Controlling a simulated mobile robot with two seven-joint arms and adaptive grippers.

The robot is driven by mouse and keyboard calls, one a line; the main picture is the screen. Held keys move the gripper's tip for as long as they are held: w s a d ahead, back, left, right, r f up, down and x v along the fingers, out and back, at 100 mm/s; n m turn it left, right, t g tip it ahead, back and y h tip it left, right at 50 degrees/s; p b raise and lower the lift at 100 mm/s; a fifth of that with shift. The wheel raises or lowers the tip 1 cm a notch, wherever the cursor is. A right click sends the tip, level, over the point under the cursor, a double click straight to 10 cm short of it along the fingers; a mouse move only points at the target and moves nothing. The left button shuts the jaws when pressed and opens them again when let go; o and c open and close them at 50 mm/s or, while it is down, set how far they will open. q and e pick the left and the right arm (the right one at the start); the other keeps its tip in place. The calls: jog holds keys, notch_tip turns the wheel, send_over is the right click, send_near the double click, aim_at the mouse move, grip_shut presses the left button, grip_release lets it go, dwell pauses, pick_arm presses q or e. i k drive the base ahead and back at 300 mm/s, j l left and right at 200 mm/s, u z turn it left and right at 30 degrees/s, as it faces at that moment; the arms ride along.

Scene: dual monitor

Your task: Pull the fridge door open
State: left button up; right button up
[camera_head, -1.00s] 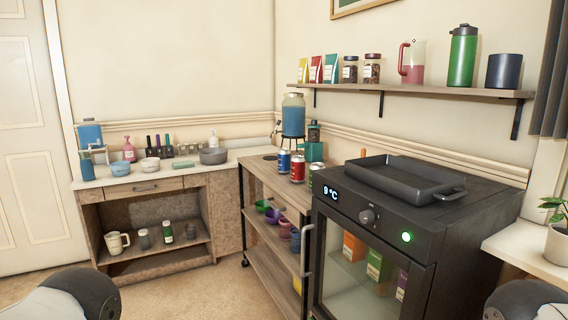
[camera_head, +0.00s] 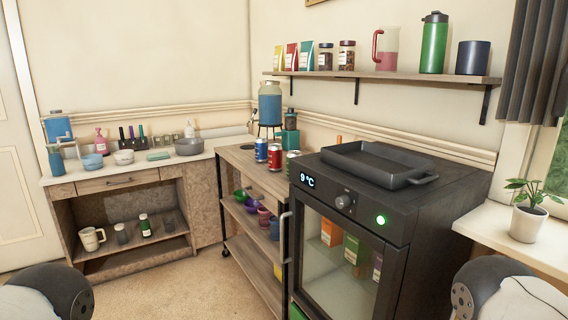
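The fridge (camera_head: 392,238) is a black box at the right of centre with a lit "9 °C" display, a knob and a green light. Its glass door (camera_head: 335,262) looks closed, with several cartons showing behind the glass. A pale vertical handle (camera_head: 284,252) runs along the door's left edge. Neither gripper is in the picture. The bottom of the fridge is cut off by the frame.
A dark tray (camera_head: 378,163) lies on top of the fridge. A wooden cart (camera_head: 262,262) with cans and bowls stands close to the handle's left. A potted plant (camera_head: 525,222) stands on the right ledge. Carpet (camera_head: 185,283) is free at front left.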

aim_at(393, 263)
jog(key=z, duration=0.1)
jog(key=i+j+z, duration=0.15)
jog(key=j, duration=0.2)
jog(key=i+j+z, duration=0.1)
jog(key=i+j, duration=0.15)
jog(key=i+j+z, duration=0.15)
jog(key=j, duration=0.35)
